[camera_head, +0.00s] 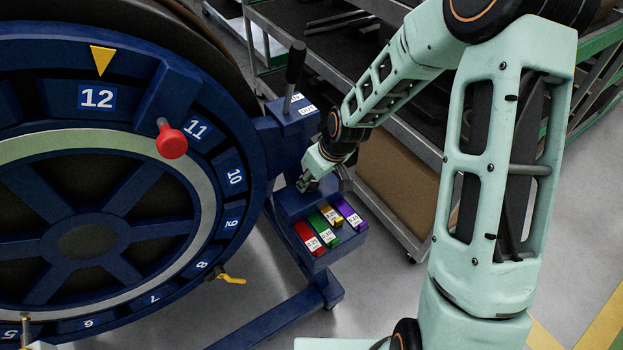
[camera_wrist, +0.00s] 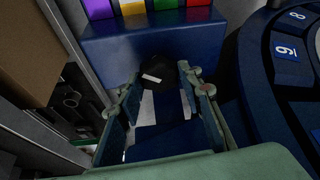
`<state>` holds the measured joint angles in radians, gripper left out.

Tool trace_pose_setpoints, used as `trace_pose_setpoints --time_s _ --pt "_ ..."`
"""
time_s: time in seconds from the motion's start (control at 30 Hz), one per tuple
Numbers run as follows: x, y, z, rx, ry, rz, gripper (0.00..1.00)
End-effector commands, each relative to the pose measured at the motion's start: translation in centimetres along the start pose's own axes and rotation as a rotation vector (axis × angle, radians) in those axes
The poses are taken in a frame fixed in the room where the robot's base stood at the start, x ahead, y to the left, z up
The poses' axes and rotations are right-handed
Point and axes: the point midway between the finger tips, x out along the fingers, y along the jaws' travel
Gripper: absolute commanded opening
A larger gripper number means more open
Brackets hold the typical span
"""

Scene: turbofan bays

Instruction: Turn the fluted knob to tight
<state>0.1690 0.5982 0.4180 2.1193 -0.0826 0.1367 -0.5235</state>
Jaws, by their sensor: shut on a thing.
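The fluted knob (camera_wrist: 168,76) is dark and round with a white mark on it, seen in the wrist view on the blue stand just below the coloured blocks. My gripper (camera_wrist: 160,82) has one finger on each side of it and is shut on it. The fluting and any tight marking are too dark to make out. In the head view my gripper (camera_head: 306,184) is at the blue stand, above the tray of blocks, and the knob is hidden there.
A blue tray (camera_head: 322,262) holds red, green, yellow and purple labelled blocks. A black-handled lever (camera_head: 294,64) rises from the stand. The big numbered wheel (camera_head: 222,190) with a red knob (camera_head: 171,142) is at left. A cart with a brown box (camera_head: 395,180) stands close at right.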

Motion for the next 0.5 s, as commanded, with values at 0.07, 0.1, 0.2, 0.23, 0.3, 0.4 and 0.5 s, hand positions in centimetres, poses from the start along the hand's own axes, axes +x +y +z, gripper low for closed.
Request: trace_pose_setpoints --time_s 0.07,0.1,0.2,0.23,0.3,0.4,0.5 --pt "0.19 -0.06 0.09 0.018 0.0 0.009 0.1" --pt "0.22 -0.11 0.07 0.031 0.0 0.015 0.1" --pt "0.3 -0.16 0.07 0.07 0.001 0.033 0.1" --pt "0.31 -0.13 0.08 0.087 0.001 0.039 0.1" --pt "0.35 -0.18 0.06 0.121 0.001 0.055 0.1" --pt "0.38 -0.28 0.04 0.177 0.002 0.078 0.1" --pt "0.37 -0.35 0.02 0.234 0.002 0.101 0.1"
